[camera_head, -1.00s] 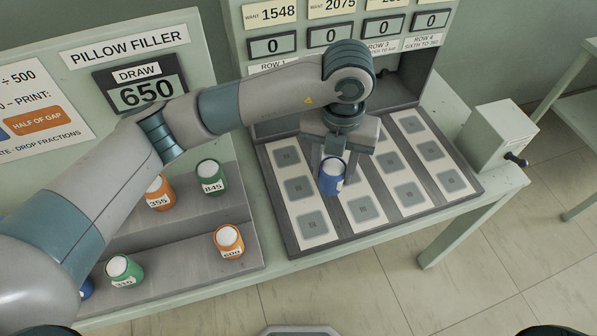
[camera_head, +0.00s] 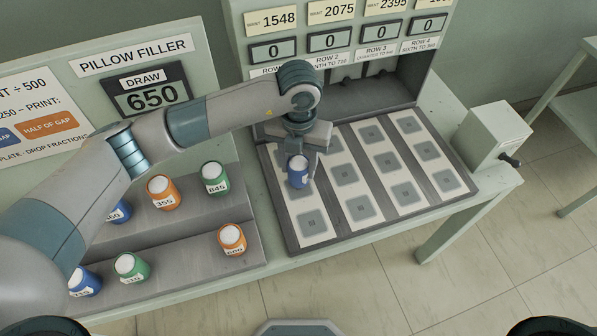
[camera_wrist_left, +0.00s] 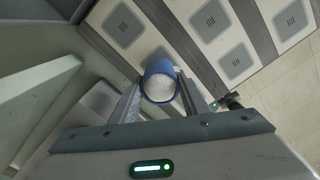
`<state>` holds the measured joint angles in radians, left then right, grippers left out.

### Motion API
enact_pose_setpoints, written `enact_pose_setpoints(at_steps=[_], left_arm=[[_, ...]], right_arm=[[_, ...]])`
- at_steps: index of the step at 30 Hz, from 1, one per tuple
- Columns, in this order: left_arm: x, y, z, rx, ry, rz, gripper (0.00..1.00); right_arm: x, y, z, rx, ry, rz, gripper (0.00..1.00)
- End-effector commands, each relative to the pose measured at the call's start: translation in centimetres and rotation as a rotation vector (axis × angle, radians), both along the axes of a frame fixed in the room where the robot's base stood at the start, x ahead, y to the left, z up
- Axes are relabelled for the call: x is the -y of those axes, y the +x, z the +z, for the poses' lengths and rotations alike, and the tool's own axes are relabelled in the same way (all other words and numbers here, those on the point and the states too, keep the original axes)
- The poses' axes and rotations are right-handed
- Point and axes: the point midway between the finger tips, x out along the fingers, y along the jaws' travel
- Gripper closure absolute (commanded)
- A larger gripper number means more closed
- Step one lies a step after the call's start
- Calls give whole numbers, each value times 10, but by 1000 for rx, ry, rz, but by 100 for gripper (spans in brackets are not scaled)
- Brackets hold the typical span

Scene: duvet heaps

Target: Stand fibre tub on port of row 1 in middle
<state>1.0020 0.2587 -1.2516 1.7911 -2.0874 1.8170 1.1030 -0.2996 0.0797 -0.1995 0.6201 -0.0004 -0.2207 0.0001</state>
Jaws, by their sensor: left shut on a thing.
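My left gripper (camera_head: 298,158) is shut on a blue tub with white fibre (camera_head: 298,174), held upright over row 1, the leftmost strip of ports. In the left wrist view the tub (camera_wrist_left: 159,84) sits between the two fingers. The middle port of row 1 (camera_head: 302,194) is mostly hidden behind the tub. The near port of row 1 (camera_head: 313,222) is bare. The far port of row 1 is hidden by the gripper. I cannot tell whether the tub touches the board. My right gripper is not in view.
Other tubs stand on the stepped shelf at left: orange 355 (camera_head: 163,191), green 845 (camera_head: 214,178), another orange (camera_head: 231,239), a green (camera_head: 131,268) and blue ones (camera_head: 84,282). The ports of rows 2 to 4 are empty. A grey box with a knob (camera_head: 492,137) stands at right.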

Motion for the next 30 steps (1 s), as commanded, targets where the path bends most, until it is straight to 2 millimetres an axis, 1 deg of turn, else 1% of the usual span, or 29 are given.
enact_pose_setpoints(at_steps=[2, 6, 11, 20, 24, 25, 26, 27, 30], left_arm=[[0, -1, -4, -3, 2, 0, 82], [-1, -1, -20, -3, 3, 2, 82], [0, -1, -36, -2, 2, 1, 82], [0, 0, -39, 0, 0, 0, 82], [0, 0, -43, 0, 0, 0, 82], [0, 0, -41, 0, 0, 0, 52], [0, 0, -41, 0, 0, 0, 45], [0, 0, -41, -1, 0, 0, 40], [0, 0, -41, -1, 0, 0, 40]], right_arm=[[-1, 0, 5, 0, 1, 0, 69], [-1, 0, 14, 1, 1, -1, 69], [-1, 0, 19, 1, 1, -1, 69], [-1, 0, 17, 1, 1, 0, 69], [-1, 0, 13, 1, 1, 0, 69], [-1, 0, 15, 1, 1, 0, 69], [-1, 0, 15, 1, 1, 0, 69], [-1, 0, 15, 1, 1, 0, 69], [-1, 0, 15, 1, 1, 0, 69]])
